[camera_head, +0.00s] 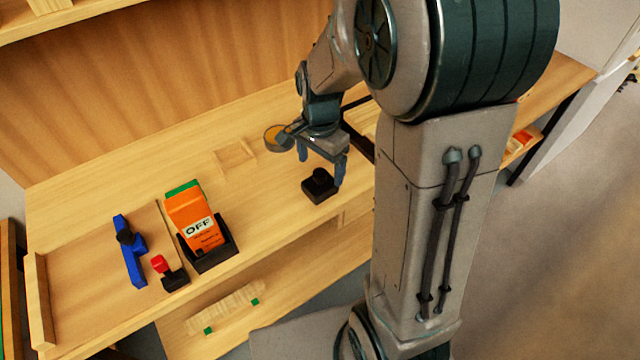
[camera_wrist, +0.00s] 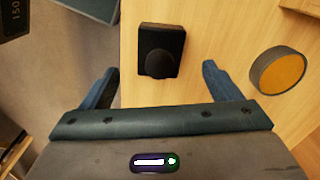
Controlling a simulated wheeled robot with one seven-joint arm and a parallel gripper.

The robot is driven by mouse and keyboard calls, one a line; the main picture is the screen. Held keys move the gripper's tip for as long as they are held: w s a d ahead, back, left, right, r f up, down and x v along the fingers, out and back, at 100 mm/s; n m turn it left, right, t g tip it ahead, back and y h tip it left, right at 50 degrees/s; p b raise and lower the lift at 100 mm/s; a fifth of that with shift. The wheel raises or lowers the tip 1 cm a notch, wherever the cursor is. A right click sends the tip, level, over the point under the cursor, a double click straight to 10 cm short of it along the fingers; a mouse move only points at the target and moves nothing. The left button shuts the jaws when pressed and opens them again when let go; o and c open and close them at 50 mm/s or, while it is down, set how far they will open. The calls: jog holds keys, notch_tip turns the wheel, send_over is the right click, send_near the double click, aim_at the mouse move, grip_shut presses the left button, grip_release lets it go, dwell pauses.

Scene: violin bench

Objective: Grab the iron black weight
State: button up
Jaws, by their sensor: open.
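The black weight (camera_head: 319,186) is a dark square block with a round knob on top. It stands upright on the wooden bench near its front edge. It also shows in the wrist view (camera_wrist: 160,52), at the top middle. My gripper (camera_head: 322,170) is just above and behind the weight in the head view. In the wrist view my gripper (camera_wrist: 158,82) has its two blue-grey fingers spread wide, one to each side of the knob's line. The gap between the fingers is empty, and the weight lies beyond the fingertips.
A round tin with an orange top (camera_wrist: 279,71) stands right of my gripper in the wrist view. Left on the bench are an orange "OFF" box (camera_head: 193,222) in a black holder, a red-knobbed black tool (camera_head: 170,273) and a blue tool (camera_head: 129,250). Bare wood surrounds the weight.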

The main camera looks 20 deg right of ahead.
aim_at(320, 172)
jog(key=shift+s+f, duration=0.1)
jog(key=shift+f, duration=2.9)
jog(key=c, duration=1.6)
jog(key=shift+r+p, duration=0.1)
jog(key=shift+p, duration=0.2)
grip_shut()
jog(key=shift+r, duration=0.15)
